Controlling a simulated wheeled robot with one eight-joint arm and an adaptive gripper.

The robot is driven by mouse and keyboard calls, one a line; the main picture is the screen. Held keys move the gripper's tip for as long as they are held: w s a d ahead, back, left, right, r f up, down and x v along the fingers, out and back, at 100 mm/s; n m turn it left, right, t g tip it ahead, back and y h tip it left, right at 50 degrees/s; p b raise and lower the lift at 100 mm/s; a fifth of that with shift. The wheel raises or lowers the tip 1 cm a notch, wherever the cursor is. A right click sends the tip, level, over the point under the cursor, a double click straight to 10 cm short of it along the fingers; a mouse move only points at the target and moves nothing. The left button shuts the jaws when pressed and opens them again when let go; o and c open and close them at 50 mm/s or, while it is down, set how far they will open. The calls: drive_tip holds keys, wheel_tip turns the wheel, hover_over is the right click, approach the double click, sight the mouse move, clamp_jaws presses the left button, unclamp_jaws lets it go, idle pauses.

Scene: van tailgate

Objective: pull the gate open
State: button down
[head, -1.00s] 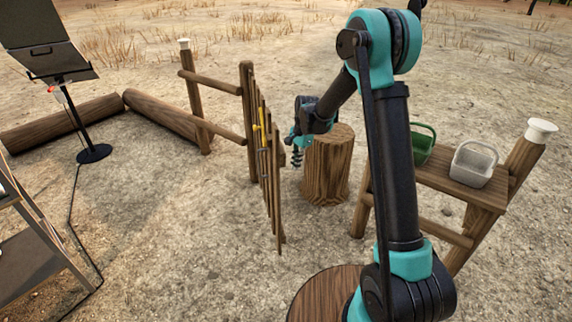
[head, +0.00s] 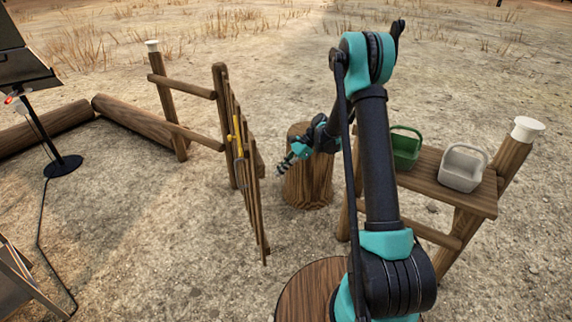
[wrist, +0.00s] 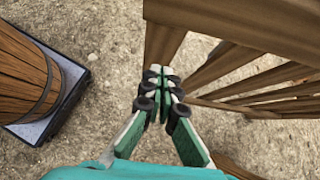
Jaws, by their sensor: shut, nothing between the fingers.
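The wooden gate (head: 250,185) hangs from a post (head: 222,120) in the head view and is seen nearly edge-on. It stands swung out from the fence line, toward the camera. A yellow piece (head: 236,140) is on its upper part. My gripper (head: 282,169) is just right of the gate, in front of the stump, pointing down and left. In the wrist view my gripper (wrist: 165,75) is shut and empty. Wooden slats (wrist: 245,75), apparently of the gate, lie beyond and right of the fingertips there. I cannot tell whether the fingers touch the wood.
A tree stump (head: 307,185) stands behind my gripper. On the right, a wooden bench (head: 425,180) holds a green basket (head: 404,150) and a white basket (head: 462,168). Fence rails (head: 185,88) and logs (head: 135,120) lie left. A black stand (head: 62,165) is far left.

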drive_tip(key=s+a+f, duration=0.2)
drive_tip(key=a, duration=0.4)
drive_tip(key=shift+f, duration=0.2)
drive_tip(key=shift+s, duration=0.1)
